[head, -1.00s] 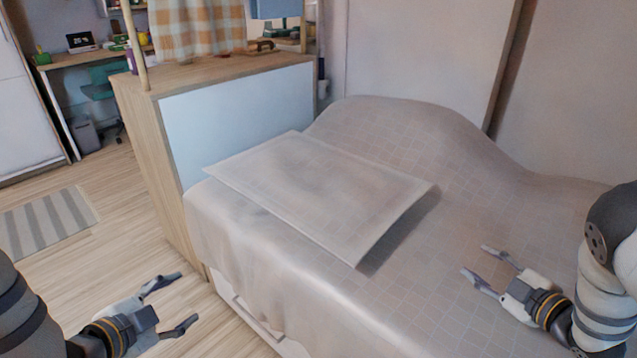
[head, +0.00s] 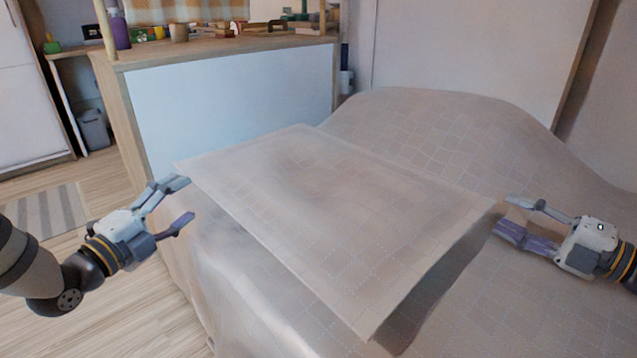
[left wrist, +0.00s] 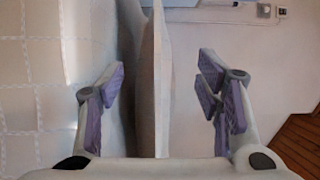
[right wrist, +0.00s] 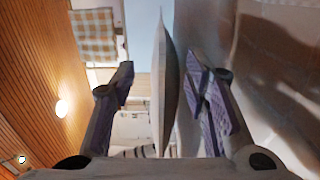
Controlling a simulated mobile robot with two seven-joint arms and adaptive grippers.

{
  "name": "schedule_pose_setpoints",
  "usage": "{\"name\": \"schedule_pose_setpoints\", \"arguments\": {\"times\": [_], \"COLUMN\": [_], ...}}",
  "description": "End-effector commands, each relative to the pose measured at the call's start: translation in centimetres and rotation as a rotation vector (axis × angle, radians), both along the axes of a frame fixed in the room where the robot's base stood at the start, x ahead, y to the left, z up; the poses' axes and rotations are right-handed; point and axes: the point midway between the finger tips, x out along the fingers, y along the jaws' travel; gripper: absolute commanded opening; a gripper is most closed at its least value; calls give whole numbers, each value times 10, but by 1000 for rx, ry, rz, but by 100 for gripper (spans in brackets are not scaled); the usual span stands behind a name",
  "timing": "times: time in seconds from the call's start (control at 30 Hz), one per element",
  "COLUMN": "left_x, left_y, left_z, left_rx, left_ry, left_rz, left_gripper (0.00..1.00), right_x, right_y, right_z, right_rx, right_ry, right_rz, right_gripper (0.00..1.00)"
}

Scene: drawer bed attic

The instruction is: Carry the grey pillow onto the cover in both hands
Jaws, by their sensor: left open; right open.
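My left gripper (head: 184,204) is open at the pillow's left corner. In the left wrist view the pillow's edge (left wrist: 160,85) stands between the open fingers (left wrist: 163,88), touching neither. My right gripper (head: 506,218) is open at the pillow's right corner. In the right wrist view the pillow's edge (right wrist: 165,90) also runs between the open fingers (right wrist: 160,84), closer to the right one.
A wooden cabinet with a pale panel (head: 235,100) stands behind the bed at the left, with small items on top. A wall (head: 470,50) closes off the back. Floor (head: 120,310) is free at the left. Bare cover lies at the right.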

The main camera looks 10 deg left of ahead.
Motion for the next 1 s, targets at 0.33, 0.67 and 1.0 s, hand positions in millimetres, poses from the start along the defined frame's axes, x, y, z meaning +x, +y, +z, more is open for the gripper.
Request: {"name": "schedule_pose_setpoints", "arguments": {"times": [0.33,0.67,1.0], "left_x": [66,99,100], "left_y": [-20,-30,-30], "left_z": [-1,-1,-1], "left_rx": [1,0,-1], "left_ry": [1,2,2], "left_rz": [-1,1,1], "left_gripper": [59,59,47], "right_x": [43,66,67], "right_y": [55,81,82], "right_z": [-1,-1,-1], "right_rx": [1,2,2], "right_ry": [1,2,2], "right_rz": [4,0,0], "right_gripper": [42,42,30]}}
